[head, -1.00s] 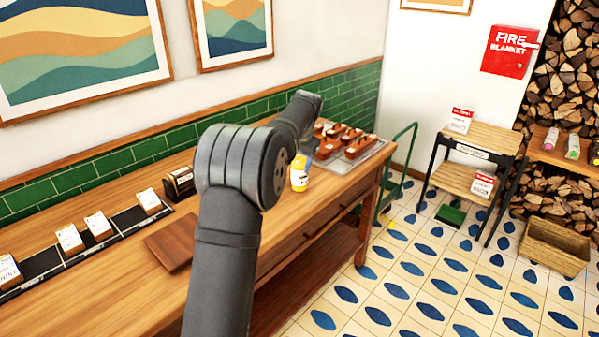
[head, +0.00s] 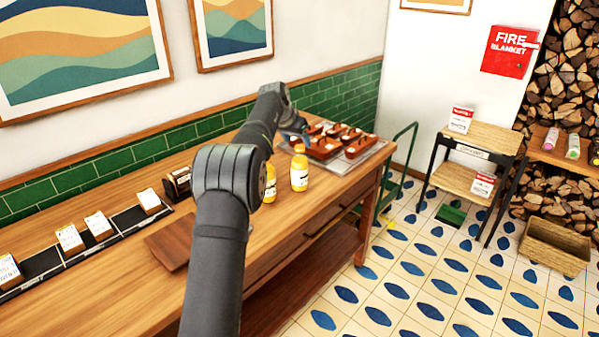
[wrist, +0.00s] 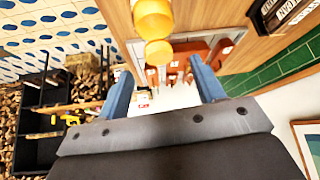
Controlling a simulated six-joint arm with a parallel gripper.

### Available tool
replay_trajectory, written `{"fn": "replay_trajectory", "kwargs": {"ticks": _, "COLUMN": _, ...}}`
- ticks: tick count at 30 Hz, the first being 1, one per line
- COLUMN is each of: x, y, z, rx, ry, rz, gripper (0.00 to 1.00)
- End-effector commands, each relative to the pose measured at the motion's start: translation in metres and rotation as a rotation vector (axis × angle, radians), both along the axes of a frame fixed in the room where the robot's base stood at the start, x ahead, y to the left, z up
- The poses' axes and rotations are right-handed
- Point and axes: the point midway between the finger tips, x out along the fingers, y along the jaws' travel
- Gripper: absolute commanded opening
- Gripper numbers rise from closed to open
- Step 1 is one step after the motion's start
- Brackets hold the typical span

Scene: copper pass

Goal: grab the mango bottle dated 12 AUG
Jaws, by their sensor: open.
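Two yellow-orange bottles stand upright on the wooden counter in the head view. The right bottle (head: 299,170) is in plain view with a white label. The left bottle (head: 270,184) is partly hidden by my arm. The dates on their labels are too small to read. In the wrist view two yellow-orange bottle shapes, a nearer one (wrist: 153,18) and a farther one (wrist: 158,52), show at the top centre, beyond my fingertips. My gripper (wrist: 162,84) is open with its blue fingers apart and nothing between them. In the head view it is small, behind the bottles, near the tray.
A metal tray (head: 362,161) with several reddish-brown handled blocks (head: 325,148) sits at the counter's far end. A brown wooden board (head: 168,246) and a black strip with white cards lie on the near counter (head: 120,285). A green-tiled wall (head: 215,130) runs along the back.

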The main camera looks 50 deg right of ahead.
Motion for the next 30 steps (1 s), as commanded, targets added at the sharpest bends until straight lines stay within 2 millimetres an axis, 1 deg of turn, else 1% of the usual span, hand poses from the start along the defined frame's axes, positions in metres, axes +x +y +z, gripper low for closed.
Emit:
{"fn": "replay_trajectory", "kwargs": {"ticks": 1, "x": 0.001, "y": -0.004, "z": -0.006, "rx": 0.0, "ry": 0.0, "rz": 0.0, "gripper": 0.62}}
{"fn": "replay_trajectory", "kwargs": {"ticks": 3, "x": 0.002, "y": -0.007, "z": -0.011, "rx": 0.0, "ry": 0.0, "rz": 0.0, "gripper": 0.62}}
{"fn": "replay_trajectory", "kwargs": {"ticks": 11, "x": 0.003, "y": -0.013, "z": -0.025, "rx": 0.0, "ry": 0.0, "rz": 0.0, "gripper": 0.62}}
{"fn": "replay_trajectory", "kwargs": {"ticks": 15, "x": 0.004, "y": -0.02, "z": -0.045, "rx": 0.002, "ry": 0.001, "rz": -0.001, "gripper": 0.62}}
{"fn": "replay_trajectory", "kwargs": {"ticks": 18, "x": 0.006, "y": -0.027, "z": -0.056, "rx": 0.0, "ry": -0.001, "rz": 0.001, "gripper": 0.62}}
{"fn": "replay_trajectory", "kwargs": {"ticks": 22, "x": 0.007, "y": -0.032, "z": -0.063, "rx": -0.001, "ry": -0.001, "rz": 0.002, "gripper": 0.62}}
{"fn": "replay_trajectory", "kwargs": {"ticks": 27, "x": 0.007, "y": -0.032, "z": -0.063, "rx": -0.001, "ry": -0.001, "rz": 0.002, "gripper": 0.62}}
{"fn": "replay_trajectory", "kwargs": {"ticks": 28, "x": 0.007, "y": -0.032, "z": -0.063, "rx": -0.001, "ry": -0.001, "rz": 0.002, "gripper": 0.6}}
{"fn": "replay_trajectory", "kwargs": {"ticks": 30, "x": 0.007, "y": -0.032, "z": -0.063, "rx": -0.001, "ry": -0.001, "rz": 0.002, "gripper": 0.46}}
